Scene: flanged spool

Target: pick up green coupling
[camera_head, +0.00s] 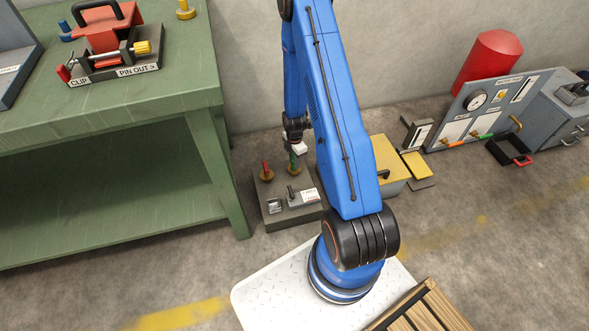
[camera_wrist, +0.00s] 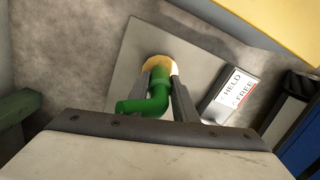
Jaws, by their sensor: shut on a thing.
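The green coupling (camera_wrist: 155,98) is a bent green pipe piece in the middle of the wrist view, between the two grey fingers of my gripper (camera_wrist: 162,84). My gripper is shut on it. A yellow ring (camera_wrist: 157,65) shows at the coupling's far end, over a grey plate. In the head view the green coupling (camera_head: 294,163) stands upright above a yellow base on the dark grey fixture (camera_head: 275,216), with my gripper (camera_head: 296,148) at its top. Whether the coupling still touches its base cannot be told.
The fixture also carries a red-topped post (camera_head: 265,171) and a label (camera_wrist: 233,91) reading HELD and FREE. A green workbench (camera_head: 120,120) stands at the left. A yellow box (camera_head: 388,160) is close on the right, with a gauge panel (camera_head: 485,110) beyond.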

